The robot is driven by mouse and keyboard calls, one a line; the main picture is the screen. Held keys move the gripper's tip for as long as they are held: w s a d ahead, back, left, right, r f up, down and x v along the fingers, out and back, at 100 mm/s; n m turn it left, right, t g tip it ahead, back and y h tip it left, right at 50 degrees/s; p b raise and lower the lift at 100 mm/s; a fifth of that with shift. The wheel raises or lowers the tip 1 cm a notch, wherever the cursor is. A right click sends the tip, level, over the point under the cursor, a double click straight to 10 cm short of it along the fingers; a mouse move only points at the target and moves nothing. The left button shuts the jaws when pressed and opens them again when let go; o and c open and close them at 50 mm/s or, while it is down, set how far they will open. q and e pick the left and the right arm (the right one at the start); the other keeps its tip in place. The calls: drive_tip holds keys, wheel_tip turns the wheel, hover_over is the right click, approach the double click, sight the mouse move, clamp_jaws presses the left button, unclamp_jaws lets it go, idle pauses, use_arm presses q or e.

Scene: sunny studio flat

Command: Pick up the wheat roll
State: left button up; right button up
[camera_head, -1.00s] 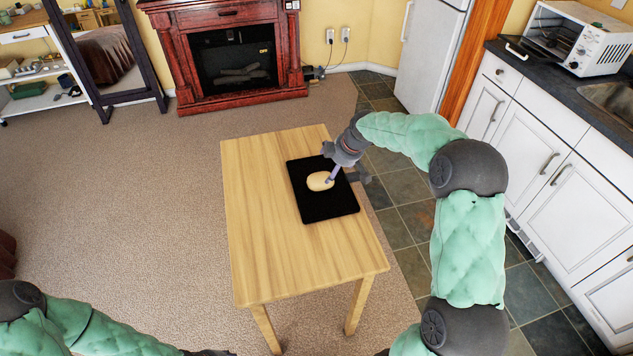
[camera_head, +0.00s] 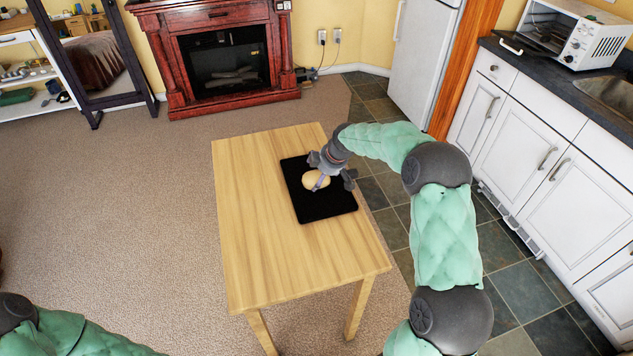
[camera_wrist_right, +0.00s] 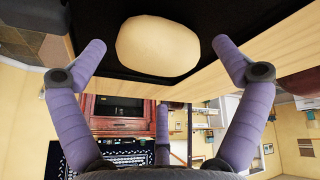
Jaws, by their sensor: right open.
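The wheat roll (camera_head: 315,180) is a pale tan oval bun lying on a black tray (camera_head: 318,210) on the wooden table. It also shows in the right wrist view (camera_wrist_right: 157,46), lying between the spread fingers and apart from them. My right gripper (camera_head: 322,180) is open right at the roll, partly covering it in the head view. Its purple fingers also show in the right wrist view (camera_wrist_right: 160,62). Of my left arm only a green link shows at the lower left of the head view; its gripper is out of the picture.
The wooden table (camera_head: 255,230) is bare apart from the tray. A red fireplace (camera_head: 222,60) stands behind it. White kitchen cabinets (camera_head: 525,150) with a toaster oven (camera_head: 575,38) on the counter stand at the right. Carpet on the left is clear.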

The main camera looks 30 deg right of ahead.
sight(319, 176)
drive_tip(key=b+x, duration=0.1)
drive_tip(key=x, duration=0.2)
drive_tip(key=shift+w+f, duration=0.1)
drive_tip(key=shift+f, duration=0.25)
drive_tip(key=c, duration=1.2)
drive_tip(key=shift+r, duration=0.2)
